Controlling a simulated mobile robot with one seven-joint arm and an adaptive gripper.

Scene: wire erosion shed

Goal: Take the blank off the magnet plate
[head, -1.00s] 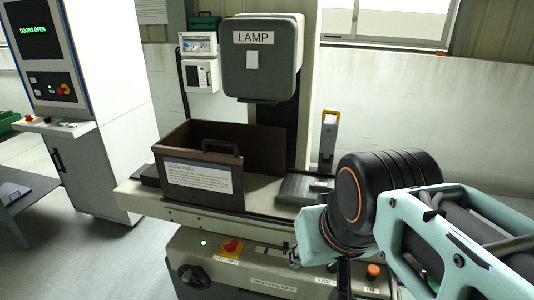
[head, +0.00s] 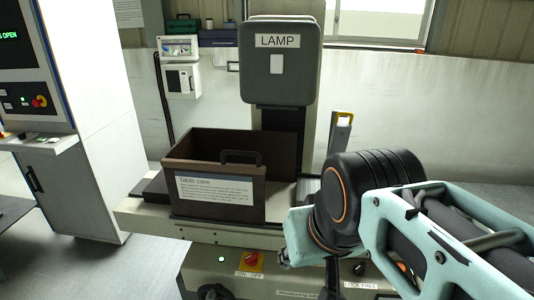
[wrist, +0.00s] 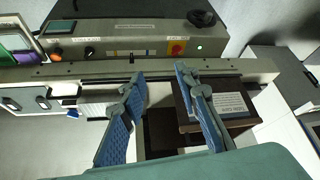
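My gripper (wrist: 165,105) is open in the wrist view, its two blue-padded fingers apart with nothing between the pads. It hangs over the machine table (head: 150,212). In the head view my arm hides the gripper's tips and most of the right end of the table. A sliver of a dark grey plate (head: 307,188), seemingly the magnet plate, shows between the box and my arm. In the wrist view a pale grey flat piece (wrist: 100,109) lies left of the fingers; I cannot tell whether it is the plate or the blank.
A brown box (head: 218,200) labelled "Table care" stands on the table left of my arm; it also shows beside the right finger in the wrist view (wrist: 188,118). The lamp housing (head: 280,75) rises behind. A yellow-topped post (head: 340,132) stands at back right. Switches line the front panel (wrist: 130,47).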

